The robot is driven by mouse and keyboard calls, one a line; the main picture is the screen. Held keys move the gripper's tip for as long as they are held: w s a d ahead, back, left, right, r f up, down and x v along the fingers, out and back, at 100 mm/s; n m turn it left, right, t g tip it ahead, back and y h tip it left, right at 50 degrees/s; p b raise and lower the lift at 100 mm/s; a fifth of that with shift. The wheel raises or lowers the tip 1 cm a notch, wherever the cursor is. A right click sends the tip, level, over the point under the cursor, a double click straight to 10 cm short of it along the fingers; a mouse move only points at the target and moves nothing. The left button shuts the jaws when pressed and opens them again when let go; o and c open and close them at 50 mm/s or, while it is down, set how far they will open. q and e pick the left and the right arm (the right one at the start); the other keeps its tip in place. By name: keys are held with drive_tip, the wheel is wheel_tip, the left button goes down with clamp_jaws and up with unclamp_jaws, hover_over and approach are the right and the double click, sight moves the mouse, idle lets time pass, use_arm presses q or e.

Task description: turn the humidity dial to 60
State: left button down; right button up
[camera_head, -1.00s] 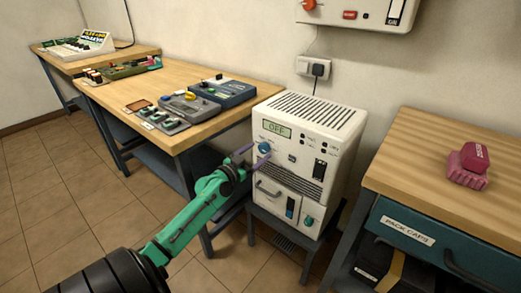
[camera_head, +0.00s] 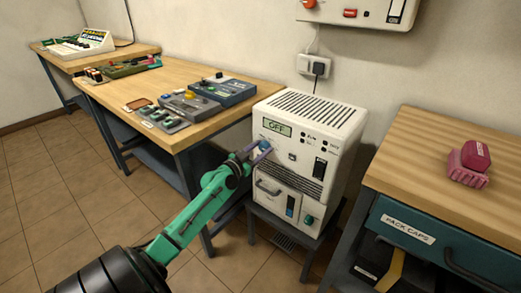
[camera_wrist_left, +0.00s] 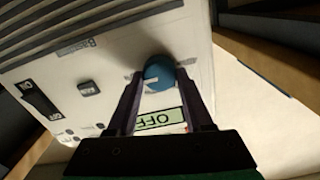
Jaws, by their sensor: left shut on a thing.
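The humidity dial is a blue round knob (camera_wrist_left: 160,72) on the front of a white box-shaped unit (camera_head: 338,130). In the head view the knob (camera_head: 264,145) is partly hidden by my fingers. The unit's display (camera_head: 277,128) reads OFF, and it also shows upside down in the left wrist view (camera_wrist_left: 158,120). My left gripper (camera_head: 257,152) is at the knob, with its two fingers on either side of it, shut on it. The wrist view shows the fingertips (camera_wrist_left: 160,80) beside the knob. My right gripper is not in view.
The unit stands on a low dark stand (camera_head: 284,233). A wooden table (camera_head: 150,80) with several devices is to the left. A wooden-topped cabinet (camera_head: 430,150) with a teal PACK CAPS drawer (camera_head: 415,228) and a pink object (camera_head: 470,165) is to the right.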

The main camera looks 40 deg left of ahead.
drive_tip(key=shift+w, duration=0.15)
use_arm(q)
drive_tip(key=n, duration=0.3)
drive_tip(key=shift+a+n+b, duration=0.1)
drive_tip(key=shift+n+b, duration=0.2)
drive_tip(key=shift+n, duration=0.8)
drive_tip(key=n, duration=0.6)
drive_tip(key=shift+a+f, duration=0.1)
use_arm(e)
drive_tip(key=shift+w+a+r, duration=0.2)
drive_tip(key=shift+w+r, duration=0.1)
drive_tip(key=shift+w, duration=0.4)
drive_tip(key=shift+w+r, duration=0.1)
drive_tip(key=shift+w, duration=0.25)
